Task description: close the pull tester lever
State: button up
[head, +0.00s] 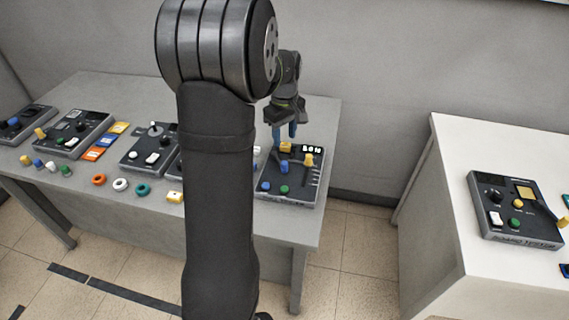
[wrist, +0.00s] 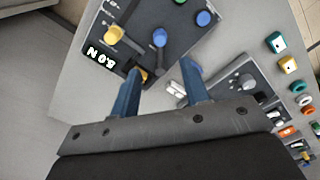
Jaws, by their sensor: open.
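The pull tester (head: 304,194) is a dark box with a lit force display (head: 312,149) at the right end of the grey table. It carries a yellow knob (head: 309,160) by a slot, a blue-knobbed lever (head: 284,167) and a yellow piece (head: 286,147) at its back. In the wrist view, the yellow knob (wrist: 113,33) and blue knob (wrist: 159,37) lie beyond my fingertips. My gripper (wrist: 164,72) is open over the tester's back edge. The yellow piece (wrist: 144,75) shows beside the left finger, partly hidden; I cannot tell whether they touch.
Other control boxes (head: 72,134) stand along the table to the left, with coloured rings (head: 121,184) and small blocks in front. My arm hides part of the table's middle. A white table (head: 445,205) with another box (head: 513,210) stands to the right, across a floor gap.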

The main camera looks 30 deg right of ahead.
aim_at(285, 162)
notch_tip(285, 162, down, 12)
jog(key=shift+f, duration=0.1)
dwell(0.4)
grip_shut()
